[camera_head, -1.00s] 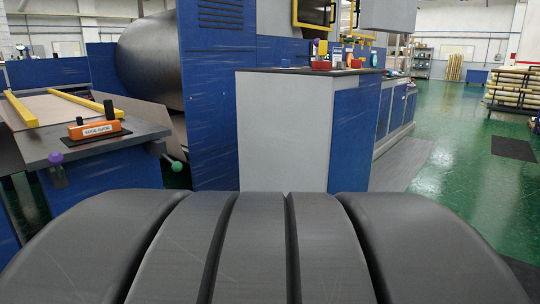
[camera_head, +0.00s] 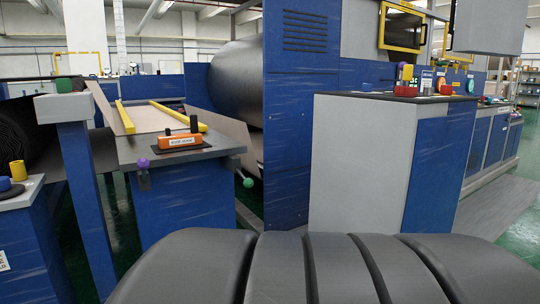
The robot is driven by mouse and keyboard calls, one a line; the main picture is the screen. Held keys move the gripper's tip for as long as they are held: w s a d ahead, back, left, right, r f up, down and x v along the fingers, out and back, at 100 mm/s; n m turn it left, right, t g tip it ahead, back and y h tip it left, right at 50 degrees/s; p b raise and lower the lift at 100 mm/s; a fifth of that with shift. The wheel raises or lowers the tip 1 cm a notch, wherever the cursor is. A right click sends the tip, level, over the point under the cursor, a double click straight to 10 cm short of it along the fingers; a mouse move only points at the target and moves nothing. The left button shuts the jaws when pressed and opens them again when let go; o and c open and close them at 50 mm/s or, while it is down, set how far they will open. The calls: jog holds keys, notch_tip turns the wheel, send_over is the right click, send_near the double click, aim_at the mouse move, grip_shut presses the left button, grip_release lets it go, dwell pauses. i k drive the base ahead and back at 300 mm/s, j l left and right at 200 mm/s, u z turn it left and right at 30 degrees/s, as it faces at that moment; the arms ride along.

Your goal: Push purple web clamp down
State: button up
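The purple web clamp (camera_head: 142,163) is a small round purple knob on a short grey stem. It sits at the near left corner of the grey worktable (camera_head: 205,153), left of centre in the head view. The knob stands at about the height of the table top, above a small bracket on the front edge. A green ball knob (camera_head: 248,182) on a thin rod sticks out below the table's right side. My gripper and arm are not in view.
An orange block with a label (camera_head: 180,142) and yellow bars (camera_head: 125,118) lie on the worktable. A grey and blue cabinet (camera_head: 362,165) stands right. Green floor shows between.

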aim_at(143, 164)
jog(key=u, duration=1.2)
